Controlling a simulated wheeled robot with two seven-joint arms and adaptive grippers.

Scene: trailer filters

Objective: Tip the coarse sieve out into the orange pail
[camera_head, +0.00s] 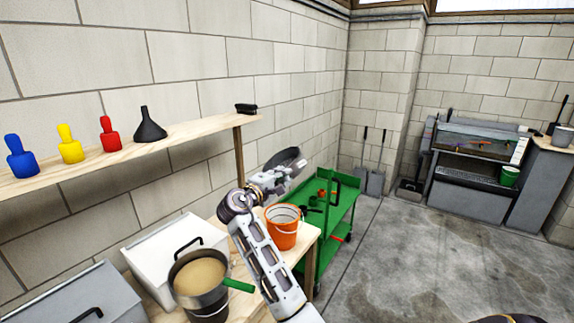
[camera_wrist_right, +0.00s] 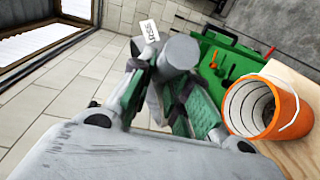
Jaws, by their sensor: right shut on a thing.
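The orange pail (camera_head: 281,237) stands on the wooden bench beside the wall. It also shows at the right of the wrist view (camera_wrist_right: 285,115), with something dark inside that I cannot make out. My right gripper (camera_head: 270,184) is above and behind the pail's left side, shut on a grey sieve (camera_head: 285,159), which is steeply tilted. In the wrist view, the right gripper's green-padded fingers (camera_wrist_right: 170,100) close around a grey, rounded handle (camera_wrist_right: 180,52). The sieve's mesh and contents are hidden. My left gripper is out of view.
A pan with a green handle (camera_head: 239,285) and beige contents sits on a dark bucket at the front. A white lidded box (camera_head: 150,247) is behind it. A green cart (camera_head: 335,225) stands past the bench.

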